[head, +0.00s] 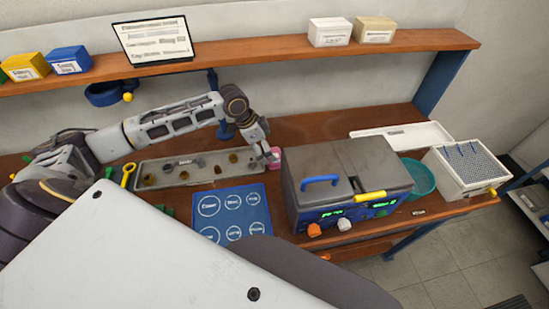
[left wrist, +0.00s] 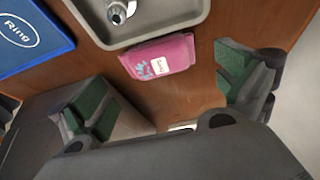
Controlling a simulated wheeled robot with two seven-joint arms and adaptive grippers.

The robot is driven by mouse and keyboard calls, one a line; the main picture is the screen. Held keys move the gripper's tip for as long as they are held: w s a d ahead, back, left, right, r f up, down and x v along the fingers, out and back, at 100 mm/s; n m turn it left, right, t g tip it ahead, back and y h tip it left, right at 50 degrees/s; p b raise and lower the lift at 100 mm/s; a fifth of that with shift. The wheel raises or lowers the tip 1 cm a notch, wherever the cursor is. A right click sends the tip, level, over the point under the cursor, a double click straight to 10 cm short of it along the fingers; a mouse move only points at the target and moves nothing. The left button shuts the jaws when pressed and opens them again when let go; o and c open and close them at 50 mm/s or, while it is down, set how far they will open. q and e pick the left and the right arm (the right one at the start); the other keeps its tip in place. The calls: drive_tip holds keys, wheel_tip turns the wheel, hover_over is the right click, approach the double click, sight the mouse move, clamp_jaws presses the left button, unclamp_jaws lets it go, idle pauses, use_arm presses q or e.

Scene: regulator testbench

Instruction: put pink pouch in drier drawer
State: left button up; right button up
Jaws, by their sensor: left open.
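The pink pouch (head: 275,154) lies on the wooden bench between the grey tray and the blue-fronted machine. In the left wrist view the pouch (left wrist: 160,57) lies flat beside the tray's edge, with a white label. My left gripper (head: 267,158) is just above the pouch and partly hides it in the head view. Its green-padded fingers (left wrist: 165,88) are open and wide apart, with the pouch ahead between them and untouched. The blue-fronted machine (head: 345,180) has grey lids, a blue handle and a yellow handle; I cannot tell whether it holds the drier drawer. My right gripper is not in view.
The grey tray (head: 148,183) holds several small parts, left of the pouch. A blue mat (head: 222,226) lies in front of it. A teal bowl (head: 421,178) and a white rack (head: 464,168) stand right of the machine. A shelf (head: 260,52) runs along the back.

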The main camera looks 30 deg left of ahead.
use_arm(q)
drive_tip(key=shift+f, duration=0.25)
drive_tip(key=shift+d+p+x, duration=0.2)
drive_tip(key=shift+p+x, duration=0.2)
drive_tip(key=shift+x, duration=2.15)
drive_tip(key=shift+r, duration=0.15)
drive_tip(key=shift+w, duration=0.1)
drive_tip(key=c, duration=1.2)
drive_tip(key=shift+r, duration=0.15)
wheel_tip(320, 180, up, 10)
drive_tip(key=shift+b, duration=0.35)
